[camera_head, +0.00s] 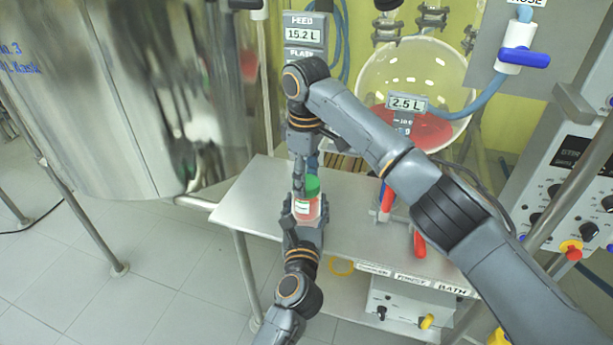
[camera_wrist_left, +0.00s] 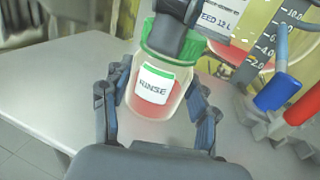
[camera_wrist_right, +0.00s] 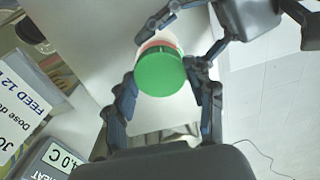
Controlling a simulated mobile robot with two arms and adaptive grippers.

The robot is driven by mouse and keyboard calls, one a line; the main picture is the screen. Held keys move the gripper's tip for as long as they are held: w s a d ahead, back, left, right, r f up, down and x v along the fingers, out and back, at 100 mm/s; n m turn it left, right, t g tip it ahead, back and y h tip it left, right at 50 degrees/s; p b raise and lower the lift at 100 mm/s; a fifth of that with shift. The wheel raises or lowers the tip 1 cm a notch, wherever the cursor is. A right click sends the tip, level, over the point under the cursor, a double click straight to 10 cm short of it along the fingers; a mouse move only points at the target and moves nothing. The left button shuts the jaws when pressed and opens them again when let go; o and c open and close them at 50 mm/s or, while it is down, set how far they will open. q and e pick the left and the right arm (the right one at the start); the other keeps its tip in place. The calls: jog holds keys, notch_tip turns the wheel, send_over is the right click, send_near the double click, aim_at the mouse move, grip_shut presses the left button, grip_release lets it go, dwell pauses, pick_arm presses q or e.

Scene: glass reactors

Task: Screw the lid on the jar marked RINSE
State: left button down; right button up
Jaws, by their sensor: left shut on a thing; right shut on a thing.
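The jar marked RINSE (camera_wrist_left: 150,88) is clear with reddish contents and a white label with a green band. It stands out in the head view (camera_head: 304,209), upright above the bench's front edge. My left gripper (camera_head: 304,222) is shut around its body. The green lid (camera_head: 312,185) is at the jar's mouth. In the right wrist view the lid (camera_wrist_right: 160,72) shows as a round green disc between the fingers of my right gripper (camera_wrist_right: 162,85), which is shut on it from above. The views do not show how far the lid is threaded.
The metal bench (camera_head: 245,205) is clear to the left of the jar. Red-handled tools (camera_head: 419,243) lie to the right. A round glass vessel (camera_head: 415,75) with red liquid is behind, near a 2.5 L display (camera_head: 406,103). A large steel tank (camera_head: 130,90) stands at left.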

jog(key=m, duration=1.1)
jog(key=shift+m, duration=0.3)
jog(key=o, duration=1.4)
notch_tip(320, 180, up, 12)
jog(key=shift+f, duration=0.1)
